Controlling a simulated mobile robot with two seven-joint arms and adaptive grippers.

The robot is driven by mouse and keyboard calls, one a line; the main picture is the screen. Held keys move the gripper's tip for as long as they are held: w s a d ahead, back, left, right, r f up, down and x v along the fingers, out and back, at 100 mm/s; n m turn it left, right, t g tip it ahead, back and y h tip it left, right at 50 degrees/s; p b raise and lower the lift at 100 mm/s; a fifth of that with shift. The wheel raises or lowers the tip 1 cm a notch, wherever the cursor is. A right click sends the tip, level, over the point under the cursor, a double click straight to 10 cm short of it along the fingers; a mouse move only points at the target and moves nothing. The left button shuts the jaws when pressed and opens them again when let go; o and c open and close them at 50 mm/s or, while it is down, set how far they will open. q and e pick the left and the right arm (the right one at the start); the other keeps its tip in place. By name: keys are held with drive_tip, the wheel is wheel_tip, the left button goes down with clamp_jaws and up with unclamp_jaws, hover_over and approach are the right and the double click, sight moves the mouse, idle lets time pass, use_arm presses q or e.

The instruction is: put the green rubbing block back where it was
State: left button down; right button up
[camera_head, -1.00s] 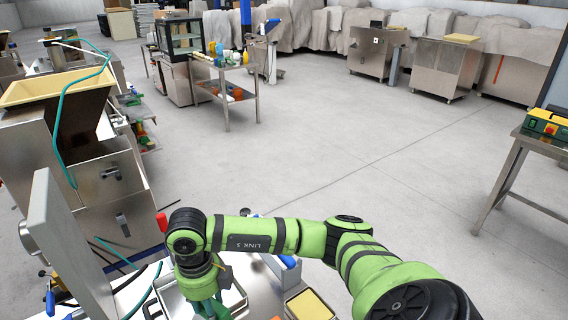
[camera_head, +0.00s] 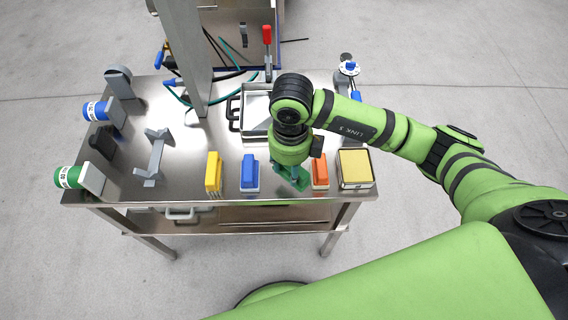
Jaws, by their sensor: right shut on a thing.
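My right gripper (camera_head: 291,168) points down over the front part of the steel table (camera_head: 180,192), between the blue block and the orange block. It is shut on the green rubbing block (camera_head: 294,179), which shows as a darker green piece below the gripper and is partly hidden by it. I cannot tell whether the block touches the table top. The yellow block (camera_head: 213,172), the blue block (camera_head: 249,173) and the orange block (camera_head: 319,172) stand in a row along the front edge. My left gripper is not in view.
A tray with a tan slab (camera_head: 356,168) stands right of the orange block. A metal pan (camera_head: 238,108) is behind the gripper. Grey holders and rolls with blue (camera_head: 97,111) and green (camera_head: 69,177) bands stand at left. A tall grey plate (camera_head: 181,50) rises at the back.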

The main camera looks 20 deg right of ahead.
sight(283, 169)
drive_tip(key=w+f, duration=0.2)
drive_tip(key=w, duration=0.1)
drive_tip(key=shift+w+a+f+p, duration=0.1)
drive_tip(key=shift+w+a+p, duration=0.1)
drive_tip(key=shift+w+p, duration=0.1)
wheel_tip(283, 169, down, 3)
drive_tip(key=shift+s+f+p, duration=0.1)
drive_tip(key=shift+p, duration=0.6)
drive_tip(key=shift+f, duration=0.3)
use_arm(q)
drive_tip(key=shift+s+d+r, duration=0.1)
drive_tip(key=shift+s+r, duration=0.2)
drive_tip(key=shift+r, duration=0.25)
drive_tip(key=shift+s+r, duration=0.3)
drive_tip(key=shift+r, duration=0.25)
use_arm(e)
drive_tip(key=shift+f, duration=0.1)
drive_tip(key=shift+f, duration=0.2)
drive_tip(key=o, duration=1.1)
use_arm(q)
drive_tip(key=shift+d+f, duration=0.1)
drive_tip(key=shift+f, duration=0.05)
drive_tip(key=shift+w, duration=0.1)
